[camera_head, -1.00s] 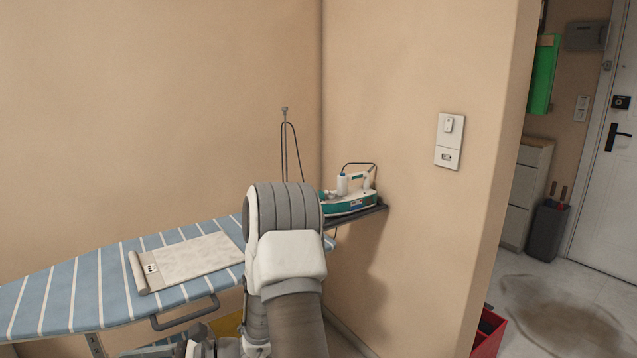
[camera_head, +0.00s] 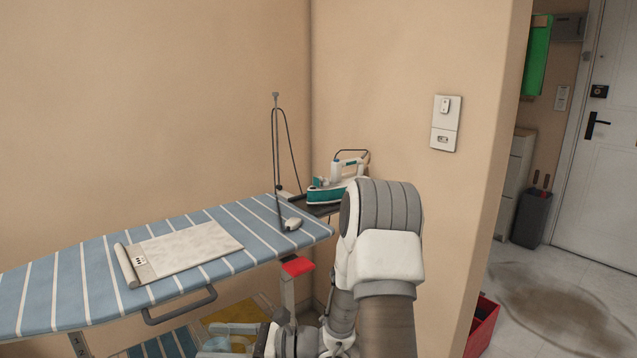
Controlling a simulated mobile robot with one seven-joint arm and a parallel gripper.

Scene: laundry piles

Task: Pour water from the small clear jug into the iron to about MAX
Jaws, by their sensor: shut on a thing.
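The iron (camera_head: 326,196), teal and white, rests on the dark iron rest (camera_head: 322,210) at the far right end of the ironing board, by the wall corner. Its fill opening and water level are too small to make out. My gripper (camera_head: 256,341) is low at the bottom of the view, in front of and below the board's edge, well apart from the iron. It is shut on a pale, see-through thing that looks like the small clear jug (camera_head: 228,341). The jug is partly cut off by the frame, and the water in it cannot be made out.
The striped blue ironing board (camera_head: 85,280) bears a rolled-end beige cloth (camera_head: 185,252). A cord holder pole (camera_head: 276,140) stands behind it. A wall switch plate (camera_head: 446,123) is on the right wall. A red crate (camera_head: 482,328) stands on the floor at right.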

